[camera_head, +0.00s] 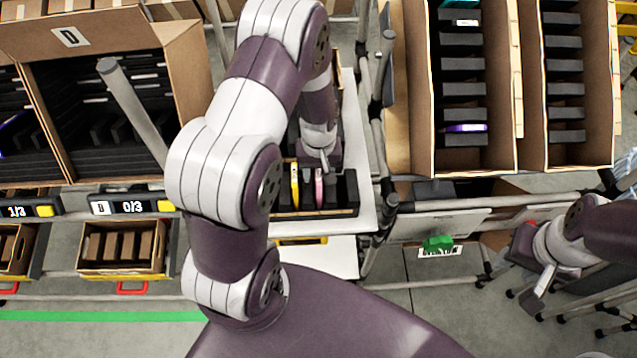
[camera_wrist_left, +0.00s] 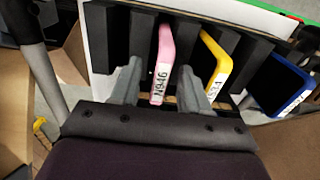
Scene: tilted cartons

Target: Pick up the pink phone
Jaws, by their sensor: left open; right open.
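The pink phone (camera_head: 318,190) stands on edge in a slot of the black rack (camera_head: 345,190) on the white shelf. It also shows in the left wrist view (camera_wrist_left: 163,62), with a white label at its near end. My left gripper (camera_wrist_left: 158,80) is open, with one finger on each side of the pink phone; I cannot tell whether they touch it. In the head view my left gripper (camera_head: 320,158) is just behind the phone's top. My right gripper (camera_head: 541,292) is far off at the right, open and empty.
A yellow phone (camera_head: 294,185) stands in the rack close beside the pink one, near one finger. A blue phone (camera_wrist_left: 282,85) stands further along in the left wrist view. Tilted cartons (camera_head: 518,90) and grey rack posts (camera_head: 378,110) flank the shelf.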

